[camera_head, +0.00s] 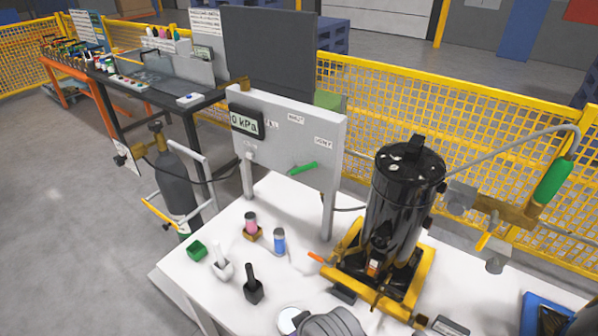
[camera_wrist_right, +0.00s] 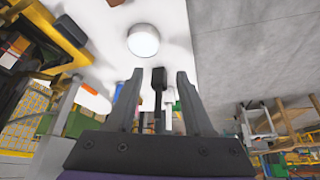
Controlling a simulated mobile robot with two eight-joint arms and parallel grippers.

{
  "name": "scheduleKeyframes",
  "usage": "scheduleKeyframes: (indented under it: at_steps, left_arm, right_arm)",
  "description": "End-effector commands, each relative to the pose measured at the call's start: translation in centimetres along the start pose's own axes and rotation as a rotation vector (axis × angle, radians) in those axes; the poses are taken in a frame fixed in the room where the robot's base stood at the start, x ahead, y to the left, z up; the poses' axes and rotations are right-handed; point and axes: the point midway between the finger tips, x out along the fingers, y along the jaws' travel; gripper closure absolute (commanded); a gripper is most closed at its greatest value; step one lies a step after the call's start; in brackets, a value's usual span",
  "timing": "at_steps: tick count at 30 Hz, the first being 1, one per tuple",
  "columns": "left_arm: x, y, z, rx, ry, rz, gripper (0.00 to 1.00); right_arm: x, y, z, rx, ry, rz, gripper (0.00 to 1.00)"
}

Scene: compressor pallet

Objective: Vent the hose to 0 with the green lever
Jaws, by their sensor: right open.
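The green lever (camera_head: 302,168) is on the front of the grey panel (camera_head: 285,135), low and right of centre. It lies nearly level, its right end slightly higher. The display (camera_head: 245,122) at the panel's upper left reads 0 kPa. A hose (camera_head: 505,147) arcs from the black tank (camera_head: 402,190) to a green-sleeved fitting (camera_head: 553,182) at the right. I cannot make out the lever in that view. My left gripper is not in view.
The white table (camera_head: 190,275) holds a pink-topped container (camera_head: 251,222), a blue one (camera_head: 279,240), a green block (camera_head: 196,250) and a black-handled tool (camera_head: 252,284). The tank stands in a yellow frame (camera_head: 340,245) right of the panel. Yellow mesh fence (camera_head: 480,110) runs behind.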

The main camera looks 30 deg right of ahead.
Motion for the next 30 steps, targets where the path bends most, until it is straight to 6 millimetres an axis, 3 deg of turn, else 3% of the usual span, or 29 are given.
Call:
scheduleKeyframes:
  at_steps: [2,5,8,14,18,21,25,30]
  left_arm:
    - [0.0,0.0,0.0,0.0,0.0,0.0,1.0]
    - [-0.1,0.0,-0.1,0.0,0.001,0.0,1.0]
    - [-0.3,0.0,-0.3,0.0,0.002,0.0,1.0]
    - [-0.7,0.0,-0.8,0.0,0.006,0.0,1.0]
    - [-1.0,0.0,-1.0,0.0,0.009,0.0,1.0]
    - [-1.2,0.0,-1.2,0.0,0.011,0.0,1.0]
    - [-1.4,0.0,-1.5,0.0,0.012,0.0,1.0]
    - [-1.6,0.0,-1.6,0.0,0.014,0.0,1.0]
  right_arm:
    - [-0.1,0.1,-0.4,0.02,-0.001,0.0,0.48]
    - [-0.9,0.6,-2.7,0.135,-0.008,0.001,0.48]
    - [-2.1,1.9,-7.2,0.38,-0.021,0.006,0.48]
    - [-4.5,6.7,-18.5,1.062,-0.052,0.019,0.48]
    - [-5.4,11.3,-25.4,1.549,-0.069,0.03,0.48]
    - [-5.7,15.1,-29.5,1.889,-0.08,0.038,0.48]
    - [-5.8,19.5,-33.1,2.261,-0.093,0.043,0.48]
    - [-5.7,22.8,-35.1,2.535,-0.105,0.047,0.48]
